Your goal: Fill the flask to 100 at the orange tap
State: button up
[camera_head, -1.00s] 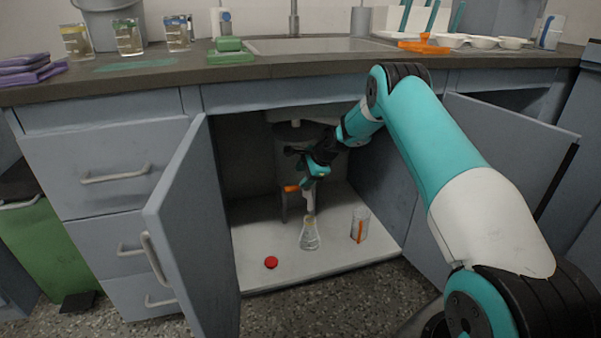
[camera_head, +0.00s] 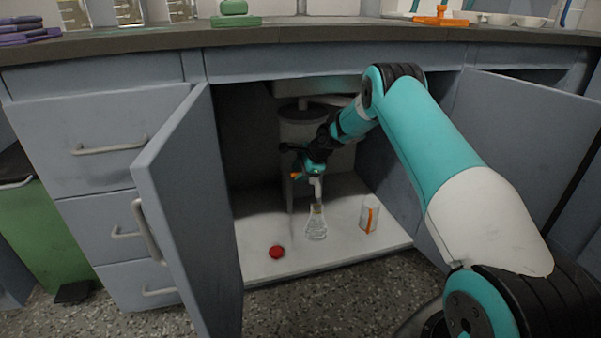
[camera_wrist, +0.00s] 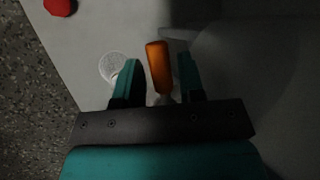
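The clear conical flask (camera_head: 316,228) stands upright on the white cabinet floor, below the tap's pale spout (camera_head: 318,188). Its liquid level and markings are too small to read. The orange tap handle (camera_head: 297,177) shows beside my gripper (camera_head: 303,165). In the wrist view the handle (camera_wrist: 158,66) lies between the two fingers of my gripper (camera_wrist: 158,80), with a gap visible on both sides, so the gripper is open around it. The round clear flask, seen from above (camera_wrist: 112,66), is left of the left finger.
A red cap (camera_head: 277,252) lies on the cabinet floor, left of the flask. A white container with an orange stripe (camera_head: 369,214) stands to the right. The open left door (camera_head: 185,215) and right door (camera_head: 535,150) flank the opening. A grey tank (camera_head: 303,128) is behind.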

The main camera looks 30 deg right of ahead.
grip_shut()
jog(key=s+n+g+y, duration=0.1)
jog(key=n, duration=0.1)
jog(key=s+n+g+y+p, duration=0.1)
jog(key=n, duration=0.2)
jog(key=s+d+n+g+y, duration=0.1)
jog(key=n, duration=0.2)
jog(key=shift+s+g, duration=0.3)
jog(key=shift+s, duration=0.05)
jog(key=shift+f, duration=0.15)
dwell(2.3)
